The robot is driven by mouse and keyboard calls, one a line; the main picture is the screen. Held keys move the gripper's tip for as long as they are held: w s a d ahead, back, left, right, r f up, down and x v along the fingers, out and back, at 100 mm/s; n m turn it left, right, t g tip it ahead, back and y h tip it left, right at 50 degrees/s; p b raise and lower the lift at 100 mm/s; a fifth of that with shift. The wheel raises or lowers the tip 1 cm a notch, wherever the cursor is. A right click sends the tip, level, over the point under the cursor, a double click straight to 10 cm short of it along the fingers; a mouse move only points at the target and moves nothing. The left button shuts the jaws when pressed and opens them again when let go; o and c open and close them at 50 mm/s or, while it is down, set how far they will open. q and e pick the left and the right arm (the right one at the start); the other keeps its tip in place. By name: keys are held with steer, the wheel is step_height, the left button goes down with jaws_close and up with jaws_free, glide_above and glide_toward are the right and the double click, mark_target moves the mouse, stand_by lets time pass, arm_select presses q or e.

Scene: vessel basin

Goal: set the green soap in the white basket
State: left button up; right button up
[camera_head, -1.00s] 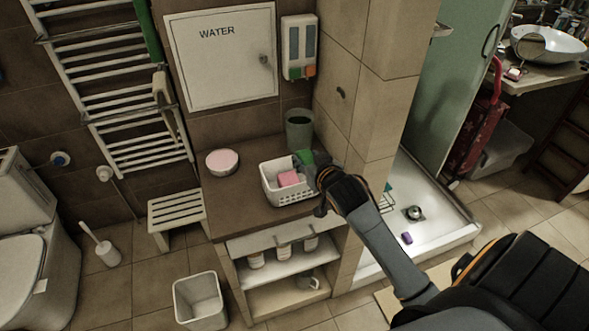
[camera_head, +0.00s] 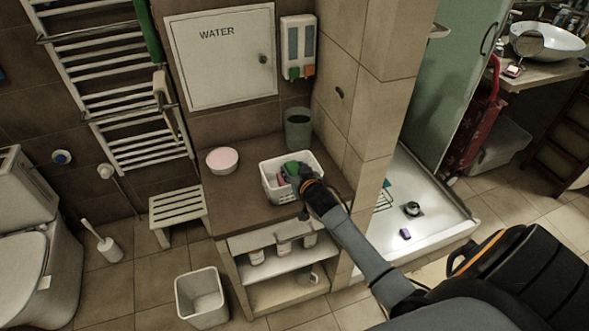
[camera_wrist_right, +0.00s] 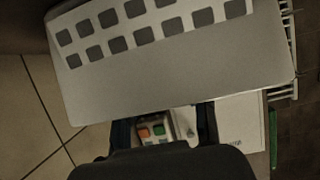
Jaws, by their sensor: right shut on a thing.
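The white basket (camera_head: 279,198) with a perforated wall stands on the brown counter. A pink soap (camera_head: 281,181) shows inside it at the left. My right gripper (camera_head: 296,171) is shut on the green soap (camera_head: 290,167) and holds it over the basket, inside the rim outline. Whether the soap touches the basket's inside cannot be told. In the right wrist view the basket's wall (camera_wrist_right: 185,75) with its square holes fills the upper part, close to the camera. My left gripper is not in view.
A dark green cup (camera_head: 298,130) stands behind the basket. A pink-topped round dish (camera_head: 222,160) sits to its left on the counter. The tiled pillar (camera_head: 360,110) rises close on the right. A bin (camera_head: 201,299) stands on the floor in front.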

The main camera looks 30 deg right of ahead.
steer(key=shift+f, duration=0.3)
steer(key=o, duration=1.2)
steer(key=shift+c, duration=0.2)
